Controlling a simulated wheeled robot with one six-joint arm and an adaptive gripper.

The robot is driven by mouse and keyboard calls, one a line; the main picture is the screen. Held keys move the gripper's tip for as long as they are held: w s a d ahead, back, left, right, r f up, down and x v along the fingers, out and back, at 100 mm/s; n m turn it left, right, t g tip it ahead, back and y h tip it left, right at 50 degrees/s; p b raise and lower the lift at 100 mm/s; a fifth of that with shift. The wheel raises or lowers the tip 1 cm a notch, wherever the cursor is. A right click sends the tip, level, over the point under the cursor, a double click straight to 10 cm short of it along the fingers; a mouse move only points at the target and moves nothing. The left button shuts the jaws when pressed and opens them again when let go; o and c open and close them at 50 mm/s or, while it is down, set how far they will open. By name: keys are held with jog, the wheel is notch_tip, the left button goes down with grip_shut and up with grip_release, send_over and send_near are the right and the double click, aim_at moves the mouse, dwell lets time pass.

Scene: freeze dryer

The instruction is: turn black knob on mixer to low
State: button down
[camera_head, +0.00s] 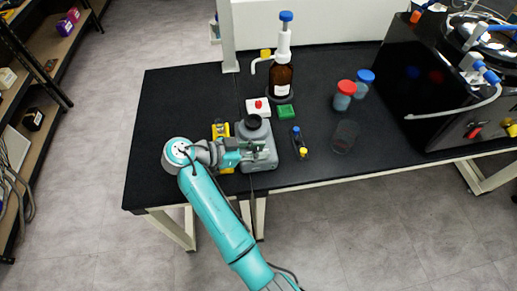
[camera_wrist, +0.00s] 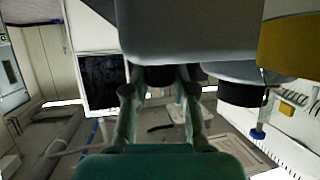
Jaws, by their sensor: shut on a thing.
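The grey mixer (camera_head: 262,134), with a dark cup on top, stands near the front edge of the black table. My gripper (camera_head: 257,148) reaches in from the left across the mixer's front side. In the wrist view the mixer's grey body (camera_wrist: 190,35) fills the top middle. My gripper's two fingers (camera_wrist: 159,92) are shut on a black knob (camera_wrist: 158,76) under that body. The knob is partly hidden and its setting cannot be read. A second dark round part (camera_wrist: 242,94) shows to the right, clear of the fingers.
A yellow object (camera_head: 221,130) stands just left of the mixer. A small rack with blue and yellow caps (camera_head: 299,142) is at its right. The table's left part is clear.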

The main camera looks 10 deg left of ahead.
aim_at(259, 150)
dwell(0.3)
jog(key=c, duration=0.9)
grip_release()
jog(key=shift+c, duration=0.2)
notch_tip(259, 150, up, 10)
jog(key=shift+f, duration=0.1)
